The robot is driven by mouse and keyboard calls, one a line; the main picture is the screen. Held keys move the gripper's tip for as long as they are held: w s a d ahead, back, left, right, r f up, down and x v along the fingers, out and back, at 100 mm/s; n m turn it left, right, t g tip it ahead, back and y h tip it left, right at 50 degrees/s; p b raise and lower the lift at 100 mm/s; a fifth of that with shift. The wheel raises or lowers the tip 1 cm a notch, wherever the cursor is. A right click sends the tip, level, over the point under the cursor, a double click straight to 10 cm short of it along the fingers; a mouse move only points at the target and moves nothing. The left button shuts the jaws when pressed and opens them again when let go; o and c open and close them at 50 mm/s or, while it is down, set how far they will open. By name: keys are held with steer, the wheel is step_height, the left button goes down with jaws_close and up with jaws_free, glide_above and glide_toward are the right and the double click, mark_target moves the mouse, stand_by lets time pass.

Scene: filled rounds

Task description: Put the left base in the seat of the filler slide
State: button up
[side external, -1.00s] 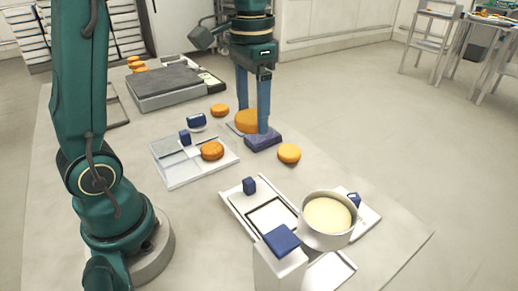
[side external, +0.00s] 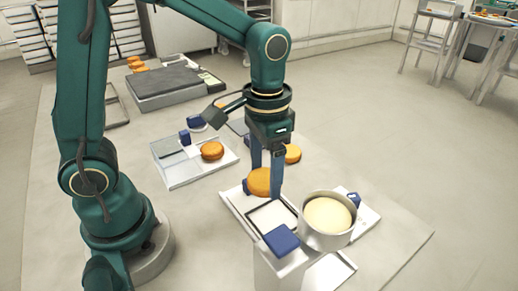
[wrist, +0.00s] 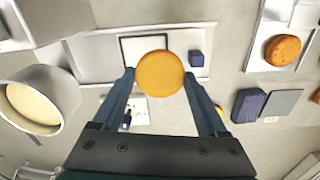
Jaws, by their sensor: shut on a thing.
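My gripper (side external: 265,184) is shut on an orange-brown round base (side external: 258,181), which shows between the fingertips in the wrist view (wrist: 160,73). The base is held roughly level over the white filler slide (side external: 236,203). The seat is a dark square frame (side external: 272,217) on the slide, also in the wrist view (wrist: 143,39). There the base overlaps the seat's near right corner and is not centred on it. The base's height above the slide is hard to tell. The slide's blue block (wrist: 196,58) is right of the base in the wrist view and mostly hidden in the side view.
A pot of pale filling (side external: 328,216) stands close beside the seat, with a blue-topped white post (side external: 281,240) nearby. Another round (side external: 212,150) sits on a white tray (side external: 180,175). One more round (side external: 293,154) lies behind the gripper. A dark slab (side external: 163,83) stands farther back.

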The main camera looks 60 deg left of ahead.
steer(key=d+f, duration=0.1)
steer(key=d, duration=0.1)
steer(key=shift+w+d+f, duration=0.2)
steer(key=shift+d+f, duration=0.15)
steer(key=shift+f, duration=1.95)
steer(key=shift+f, duration=0.1)
